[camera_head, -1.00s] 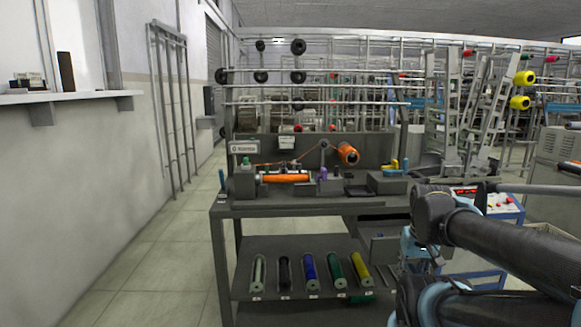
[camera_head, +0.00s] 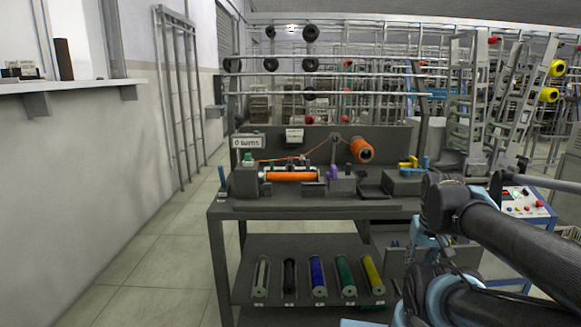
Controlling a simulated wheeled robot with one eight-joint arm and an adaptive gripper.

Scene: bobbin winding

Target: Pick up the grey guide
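A dark workbench (camera_head: 290,208) carries a winding machine with an orange bobbin (camera_head: 291,176) lying across it. An orange thread runs from it toward an orange spool (camera_head: 362,150) on the back panel. I cannot pick out the grey guide for certain among the small dark and grey parts here. A small purple part (camera_head: 333,173) stands right of the bobbin. Yellow (camera_head: 408,163) and blue (camera_head: 425,163) pieces sit at the bench's right end. My arm (camera_head: 510,245) crosses the lower right. My gripper's fingers do not show.
A lower shelf (camera_head: 300,297) holds several coloured bobbins in a row. A wall ledge (camera_head: 60,91) is at the left. The floor (camera_head: 130,265) left of the bench is clear.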

